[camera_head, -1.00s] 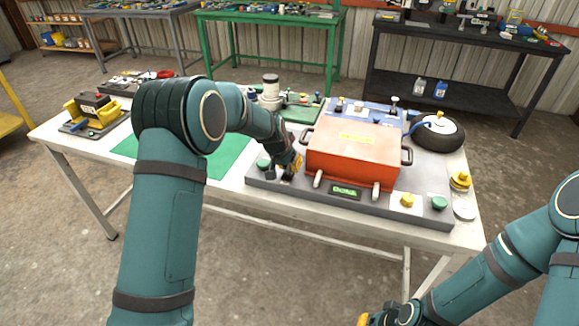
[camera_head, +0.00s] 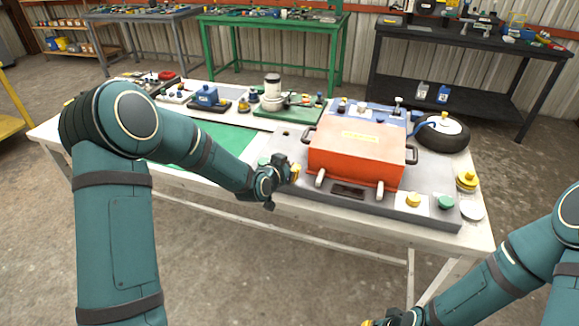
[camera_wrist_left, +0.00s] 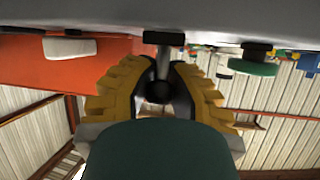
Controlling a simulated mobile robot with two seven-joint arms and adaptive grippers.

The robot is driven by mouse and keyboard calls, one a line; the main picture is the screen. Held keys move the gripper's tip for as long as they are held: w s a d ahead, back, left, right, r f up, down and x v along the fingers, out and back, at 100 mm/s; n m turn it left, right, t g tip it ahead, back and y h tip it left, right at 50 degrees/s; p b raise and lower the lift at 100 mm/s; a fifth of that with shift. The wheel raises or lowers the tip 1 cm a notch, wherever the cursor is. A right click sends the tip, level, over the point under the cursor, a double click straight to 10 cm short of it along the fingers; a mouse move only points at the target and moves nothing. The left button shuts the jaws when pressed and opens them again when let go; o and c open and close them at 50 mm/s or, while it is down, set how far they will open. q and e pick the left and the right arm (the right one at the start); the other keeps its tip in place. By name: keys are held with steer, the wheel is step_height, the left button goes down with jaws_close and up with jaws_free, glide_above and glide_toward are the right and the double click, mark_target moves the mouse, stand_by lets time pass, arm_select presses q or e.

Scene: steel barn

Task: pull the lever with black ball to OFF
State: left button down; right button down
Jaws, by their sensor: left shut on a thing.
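The lever's black ball (camera_wrist_left: 158,92) sits between the yellow-padded fingers of my left gripper (camera_wrist_left: 160,82) in the left wrist view. In the head view my left gripper (camera_head: 294,172) is at the front left corner of the orange-red machine (camera_head: 360,154) and hides the lever. The display (camera_head: 349,191) on the plate's front is dark. My right gripper (camera_head: 370,322) is at the bottom edge, mostly cut off, away from the table.
The machine stands on a grey base plate (camera_head: 300,204) on the white table (camera_head: 240,190). A yellow button (camera_head: 413,199) and a green button (camera_head: 446,202) are at its front right. A green mat (camera_head: 230,140) lies to the left. A wheel (camera_head: 442,132) is behind right.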

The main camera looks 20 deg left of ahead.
arm_select(q)
steer(key=shift+s+a+f+t, duration=0.1)
steer(key=shift+s+f+t, duration=0.15)
steer(key=shift+f+t, duration=0.05)
steer(key=shift+f, duration=0.2)
steer(key=c, duration=0.8)
jaws_free()
steer(key=shift+s+r, duration=0.1)
steer(key=shift+c, duration=0.2)
steer(key=shift+r, duration=0.1)
steer(key=shift+r, duration=0.1)
steer(key=shift+s+r, duration=0.15)
steer(key=shift+s, duration=0.1)
steer(key=v, duration=1.1)
steer(key=shift+s, duration=0.15)
